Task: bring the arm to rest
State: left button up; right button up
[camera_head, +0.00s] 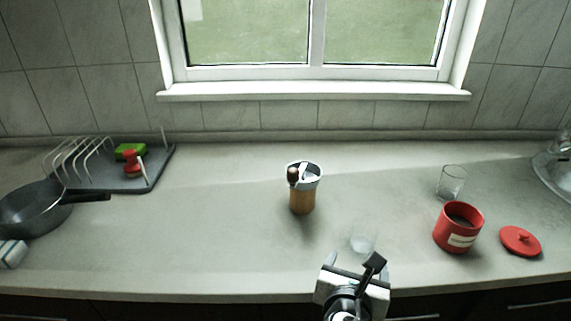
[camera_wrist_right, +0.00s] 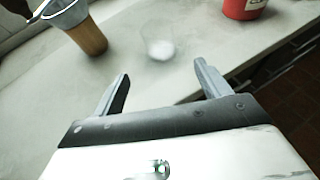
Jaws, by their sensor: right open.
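My right gripper (camera_wrist_right: 162,90) is open, with nothing between its fingers in the right wrist view. In the head view the right gripper (camera_head: 356,265) is over the counter's front edge, right of the middle. A clear glass (camera_head: 363,241) stands on the counter just beyond it; the glass also shows ahead of the fingers in the wrist view (camera_wrist_right: 160,48). A red enamel pot (camera_head: 458,228) with a pale label stands open to the right. Its red lid (camera_head: 520,240) lies on the counter beside it. My left gripper is not in view.
A wooden-based utensil holder (camera_head: 302,196) stands mid-counter. Another glass (camera_head: 451,182) stands behind the red pot. At left are a dark pan (camera_head: 35,208) and a grey drying rack tray (camera_head: 105,185) with a green sponge (camera_head: 130,151) and a red-handled item (camera_head: 132,164).

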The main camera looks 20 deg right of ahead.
jog(key=s+a+f+m+g+y, duration=0.1)
jog(key=s+f+m+g+y, duration=0.3)
jog(key=s+m, duration=0.7)
jog(key=s+a+f+m+g+y, duration=0.2)
jog(key=s+f+m+g+y, duration=0.15)
jog(key=m, duration=1.25)
jog(key=w+a+f+t+y, duration=0.3)
jog(key=f+t, duration=0.3)
jog(key=f, duration=0.3)
jog(key=shift+w+a+n+t, duration=0.4)
jog(key=shift+w+a, duration=0.25)
jog(key=shift+w, duration=0.15)
